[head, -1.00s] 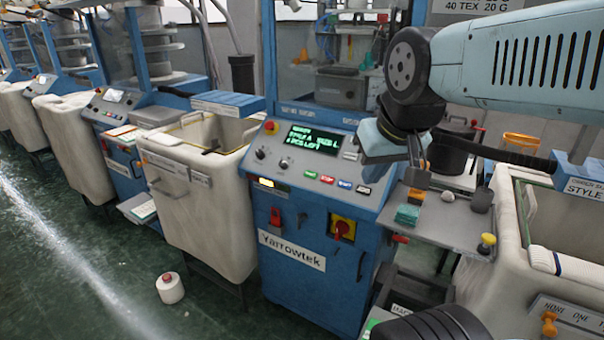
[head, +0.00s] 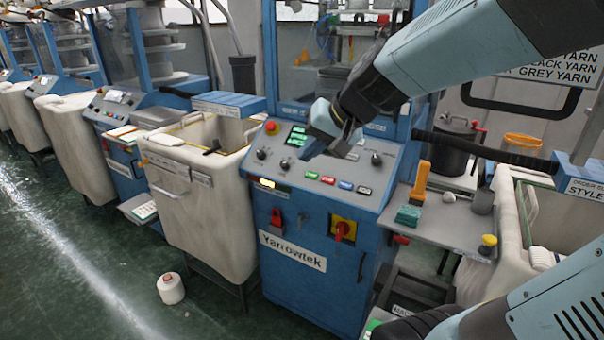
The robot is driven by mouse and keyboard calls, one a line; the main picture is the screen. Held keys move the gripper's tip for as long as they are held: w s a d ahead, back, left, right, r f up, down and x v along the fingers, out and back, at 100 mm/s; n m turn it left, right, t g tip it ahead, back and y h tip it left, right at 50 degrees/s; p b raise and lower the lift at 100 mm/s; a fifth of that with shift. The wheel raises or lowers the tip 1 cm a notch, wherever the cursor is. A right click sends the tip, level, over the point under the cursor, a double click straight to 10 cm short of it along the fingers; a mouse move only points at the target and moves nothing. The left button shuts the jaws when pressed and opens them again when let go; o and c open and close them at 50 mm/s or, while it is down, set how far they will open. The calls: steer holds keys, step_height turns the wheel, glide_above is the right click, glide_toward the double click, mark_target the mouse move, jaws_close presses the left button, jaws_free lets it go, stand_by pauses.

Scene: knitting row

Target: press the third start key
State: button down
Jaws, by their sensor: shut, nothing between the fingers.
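The nearest blue machine, lettered Yarrowtek, has a sloped grey control panel (head: 285,168). A row of small keys runs along its lower edge: a green key (head: 311,175), a red key (head: 328,180), a blue key (head: 345,185) and a dark, white-marked key (head: 364,190). Their labels are too small to read. My gripper (head: 338,153) is shut and empty, in front of the panel's upper middle in the picture, above the keys. The keys are all uncovered.
A red knob on yellow (head: 271,127) and dark knobs flank the display. A shelf (head: 450,225) at right holds an orange-handled brush (head: 421,182) and a teal block (head: 408,216). A cream bin (head: 215,220) stands left. A cone (head: 170,289) lies on the floor.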

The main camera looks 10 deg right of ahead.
mark_target(311, 175)
steer(key=w+f+m+t+y, duration=0.1)
steer(key=w+f+m, duration=0.1)
steer(key=w, duration=0.4)
steer(key=w+f+m+t, duration=0.1)
steer(key=w+m, duration=0.2)
steer(key=w, duration=0.4)
steer(key=w+d+f+m+t+h, duration=0.1)
steer(key=w+d+f+m+h, duration=0.1)
steer(key=w+f+m, duration=0.3)
steer(key=w+d+f, duration=0.1)
steer(key=w+f, duration=0.3)
steer(key=shift+w+d+f+m+h, duration=0.3)
steer(key=shift+w+f+m+h, duration=0.05)
steer(key=shift+m+h, duration=0.05)
steer(key=shift+w+d+f, duration=0.65)
steer(key=shift+f, duration=0.5)
steer(key=shift+w+d+f, duration=0.6)
steer(key=shift+f, duration=0.55)
steer(key=shift+w+d+f, duration=0.65)
steer(key=shift+f, duration=0.5)
steer(key=shift+w+d+f, duration=0.1)
steer(key=shift+d+f, duration=0.05)
steer(key=shift+d+f, duration=0.1)
